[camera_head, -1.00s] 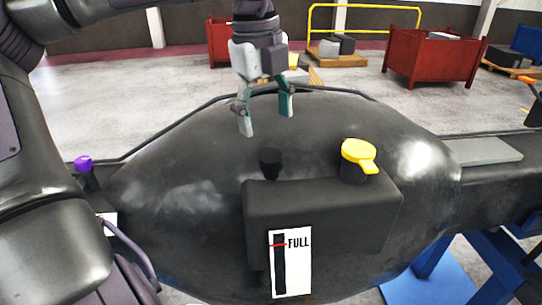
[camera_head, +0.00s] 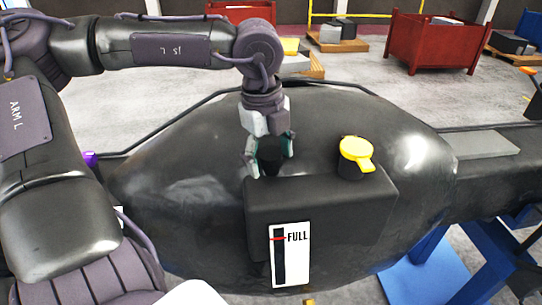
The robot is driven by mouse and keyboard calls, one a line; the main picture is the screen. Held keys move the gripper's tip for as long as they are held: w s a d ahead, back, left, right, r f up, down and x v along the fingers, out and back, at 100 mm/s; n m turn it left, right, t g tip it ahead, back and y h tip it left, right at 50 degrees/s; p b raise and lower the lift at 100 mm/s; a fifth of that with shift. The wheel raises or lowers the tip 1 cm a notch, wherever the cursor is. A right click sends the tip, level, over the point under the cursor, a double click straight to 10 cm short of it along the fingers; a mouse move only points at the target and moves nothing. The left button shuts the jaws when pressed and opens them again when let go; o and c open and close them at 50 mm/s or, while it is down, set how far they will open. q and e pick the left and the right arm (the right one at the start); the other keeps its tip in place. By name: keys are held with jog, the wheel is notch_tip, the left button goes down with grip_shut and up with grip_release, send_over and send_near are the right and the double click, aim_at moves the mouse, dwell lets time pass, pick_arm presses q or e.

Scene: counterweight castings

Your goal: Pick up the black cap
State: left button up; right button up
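The black cap (camera_head: 270,157) is a small dark round piece on the dark rounded casting, just behind the left end of the box-shaped block. My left gripper (camera_head: 270,160) has come down from above, with one finger on each side of the cap. The fingers stand close to the cap's sides; I cannot tell whether they press on it. The cap's lower part is partly hidden by the left finger and the block. My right gripper is not in view.
A yellow cap (camera_head: 356,152) with a tab sits on the block (camera_head: 320,205), right of my gripper. A FULL gauge label (camera_head: 290,255) is on the block's front. A purple knob (camera_head: 90,158) is at the left. Red bins (camera_head: 432,42) stand far back.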

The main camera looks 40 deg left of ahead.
aim_at(273, 152)
pick_arm(q)
jog(key=c, duration=1.1)
jog(key=shift+r, duration=0.15)
jog(key=shift+r, duration=0.25)
jog(key=r+b, duration=0.2)
jog(key=r, duration=0.1)
jog(key=shift+d+r, duration=0.2)
jog(key=shift+r, duration=0.05)
jog(key=shift+s+d+r+b, duration=0.6)
jog(key=shift+d+r, duration=0.55)
jog(key=shift+d, duration=0.65)
jog(key=shift+s+d+r+b, duration=0.55)
jog(key=shift+d+r, duration=0.55)
jog(key=shift+d, duration=0.75)
jog(key=shift+s+d+r+b, duration=0.6)
jog(key=shift+d+r, duration=0.55)
jog(key=shift+d, duration=0.65)
jog(key=shift+w, duration=0.15)
